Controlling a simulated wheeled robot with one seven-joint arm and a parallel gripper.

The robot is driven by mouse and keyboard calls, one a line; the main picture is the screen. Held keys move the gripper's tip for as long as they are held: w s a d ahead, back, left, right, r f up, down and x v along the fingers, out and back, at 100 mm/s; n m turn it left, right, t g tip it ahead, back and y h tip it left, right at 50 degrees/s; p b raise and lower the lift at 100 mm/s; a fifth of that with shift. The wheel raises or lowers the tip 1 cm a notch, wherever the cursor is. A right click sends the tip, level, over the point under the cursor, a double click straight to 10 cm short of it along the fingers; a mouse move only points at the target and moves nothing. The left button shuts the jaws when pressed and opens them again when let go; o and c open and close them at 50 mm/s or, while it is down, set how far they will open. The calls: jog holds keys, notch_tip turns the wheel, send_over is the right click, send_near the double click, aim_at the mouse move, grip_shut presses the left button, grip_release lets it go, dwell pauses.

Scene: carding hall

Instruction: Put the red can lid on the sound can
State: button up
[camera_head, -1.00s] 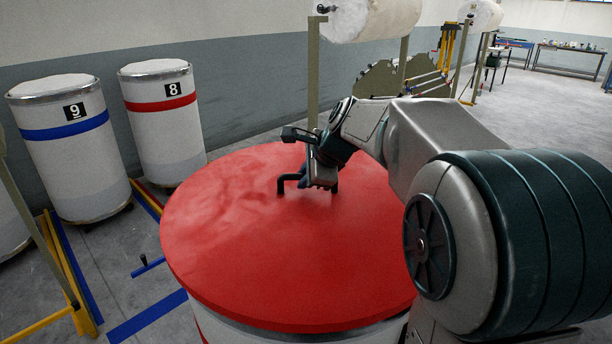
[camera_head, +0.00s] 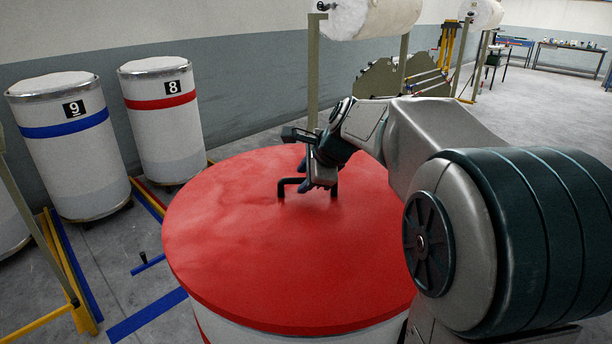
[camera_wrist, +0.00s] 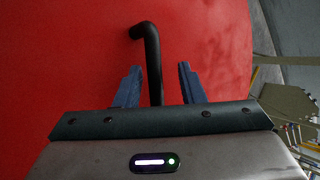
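The red can lid (camera_head: 240,255) is a broad, flat red disc with a dark bar handle (camera_head: 291,185). It lies on top of a white can (camera_head: 240,333), and no gap shows at the near rim. The far rim is partly hidden by my arm. My gripper (camera_head: 318,180) is low over the lid at the handle. In the wrist view, the blue fingers (camera_wrist: 157,82) stand apart on either side of the handle (camera_wrist: 151,45), with red lid visible between each finger and the bar.
White can 9 with a blue band (camera_head: 68,145) and white can 8 with a red band (camera_head: 163,120) stand at the left. Blue and yellow floor rails (camera_head: 72,265) lie beside them. A frame with a white roll (camera_head: 370,18) stands behind the lid. Open floor lies at the upper right.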

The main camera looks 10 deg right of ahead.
jog(key=shift+r, duration=0.2)
jog(key=v, duration=1.2)
jog(key=shift+r, duration=0.45)
